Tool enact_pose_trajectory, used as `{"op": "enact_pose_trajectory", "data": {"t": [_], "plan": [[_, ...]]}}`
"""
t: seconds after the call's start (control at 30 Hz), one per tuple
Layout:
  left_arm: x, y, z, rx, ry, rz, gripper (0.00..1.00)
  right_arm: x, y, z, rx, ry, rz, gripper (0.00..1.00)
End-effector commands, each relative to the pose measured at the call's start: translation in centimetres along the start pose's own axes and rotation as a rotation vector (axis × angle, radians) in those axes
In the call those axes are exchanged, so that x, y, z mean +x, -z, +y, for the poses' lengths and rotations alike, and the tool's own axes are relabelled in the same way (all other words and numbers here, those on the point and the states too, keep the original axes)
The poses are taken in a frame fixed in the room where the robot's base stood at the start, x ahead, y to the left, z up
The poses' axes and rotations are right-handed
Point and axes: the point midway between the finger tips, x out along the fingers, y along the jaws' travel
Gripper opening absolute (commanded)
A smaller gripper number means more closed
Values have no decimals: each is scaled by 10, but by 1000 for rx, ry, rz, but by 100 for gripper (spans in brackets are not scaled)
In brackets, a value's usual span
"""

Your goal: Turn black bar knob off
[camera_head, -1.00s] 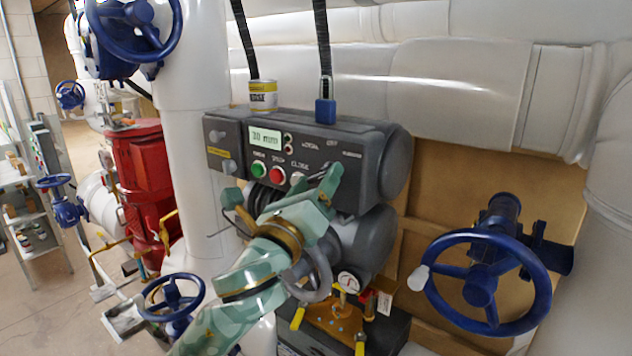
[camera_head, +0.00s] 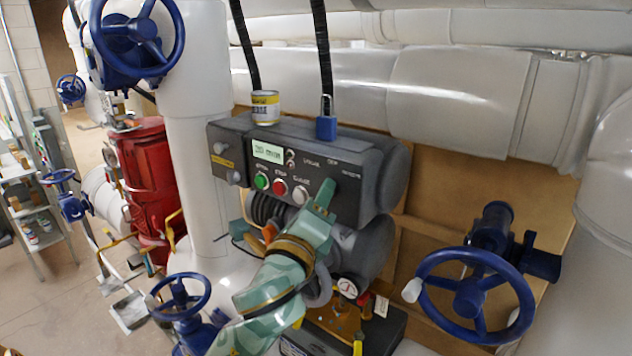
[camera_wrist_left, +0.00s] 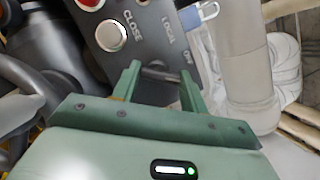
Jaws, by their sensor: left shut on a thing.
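The black bar knob (camera_wrist_left: 160,74) sits on the front of the grey control box (camera_head: 372,150), between the two fingers of my left gripper (camera_wrist_left: 160,84) in the left wrist view. The left gripper is shut on the knob. In that view the bar lies roughly crosswise between the fingers, with the labels LOCAL and OFF above it. In the head view my green left gripper (camera_head: 321,197) is at the panel, right of the buttons, and covers the knob. My right gripper is not in view.
A green, a red (camera_head: 280,187) and a pale button lie left of the gripper. A yellow-labelled can (camera_head: 265,107) and a blue padlock (camera_head: 326,128) are on top of the box. Blue handwheels stand at right (camera_head: 470,297) and lower left (camera_head: 180,296).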

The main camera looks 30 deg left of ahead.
Motion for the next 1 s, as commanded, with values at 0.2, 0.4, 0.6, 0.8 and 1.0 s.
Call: {"op": "enact_pose_trajectory", "data": {"t": [0.2, 0.4, 0.6, 0.8, 1.0], "plan": [[2, -3, -7, -192, -82, 2, 21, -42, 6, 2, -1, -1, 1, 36], [1, -3, -6, -347, -146, 0, 21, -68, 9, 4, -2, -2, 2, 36], [1, -2, -5, -468, -193, 0, 21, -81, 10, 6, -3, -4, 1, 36], [1, -2, -4, -544, -225, -1, 21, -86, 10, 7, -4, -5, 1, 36], [1, -1, -4, -579, -239, -1, 21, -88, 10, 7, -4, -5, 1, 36]]}}
